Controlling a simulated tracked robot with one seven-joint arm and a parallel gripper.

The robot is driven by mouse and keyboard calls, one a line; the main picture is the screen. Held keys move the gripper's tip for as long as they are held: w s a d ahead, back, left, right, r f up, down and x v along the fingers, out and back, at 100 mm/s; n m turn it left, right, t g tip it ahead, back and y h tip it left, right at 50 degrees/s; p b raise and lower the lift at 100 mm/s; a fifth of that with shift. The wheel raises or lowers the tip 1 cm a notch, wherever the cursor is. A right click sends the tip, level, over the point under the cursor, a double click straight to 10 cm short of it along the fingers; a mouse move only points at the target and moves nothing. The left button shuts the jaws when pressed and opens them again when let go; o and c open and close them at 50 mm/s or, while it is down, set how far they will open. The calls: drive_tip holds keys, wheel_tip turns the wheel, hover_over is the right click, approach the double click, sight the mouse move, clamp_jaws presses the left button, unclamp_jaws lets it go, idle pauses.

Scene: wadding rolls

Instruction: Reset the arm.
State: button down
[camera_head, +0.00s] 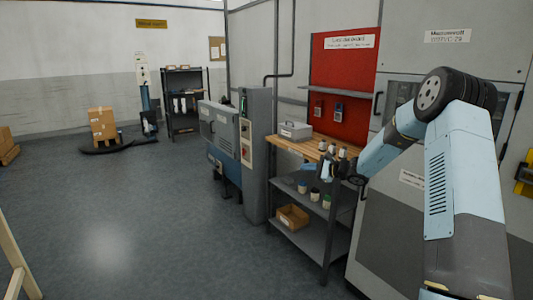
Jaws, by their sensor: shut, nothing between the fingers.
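My light-blue arm (450,170) rises at the right of the head view. It bends at a dark round joint near the top and reaches down to the left. My gripper (328,170) is at its end, small and dark, in front of the edge of a workbench (308,150) with a wooden top. It is shut and holds nothing. Whether it touches the bench cannot be told.
Small bottles stand on the bench behind my gripper, and jars stand on its shelf. A cardboard box (292,217) sits on the lower shelf. A grey cabinet (257,155) stands left of the bench. The grey floor (130,220) at left is largely clear.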

drive_tip(key=s+a+r+n+g+h, duration=0.25)
drive_tip(key=s+r+n, duration=0.3)
drive_tip(key=s, duration=0.75)
drive_tip(key=s+a+r+n+g+h, duration=0.2)
drive_tip(key=s+a+r+n+g, duration=0.15)
drive_tip(key=s+r, duration=0.6)
drive_tip(key=s+d+n+t+h, duration=0.1)
drive_tip(key=s+d+n+h, duration=0.2)
drive_tip(key=s, duration=1.2)
drive_tip(key=s+d+r+n+t+h, duration=0.1)
drive_tip(key=s+d+n+h, duration=0.2)
drive_tip(key=s+d, duration=0.7)
drive_tip(key=s+h, duration=0.2)
drive_tip(key=s, duration=0.4)
drive_tip(key=shift+s+r+t+h, duration=0.25)
drive_tip(key=shift+r+t+h, duration=0.05)
drive_tip(key=shift+h, duration=0.05)
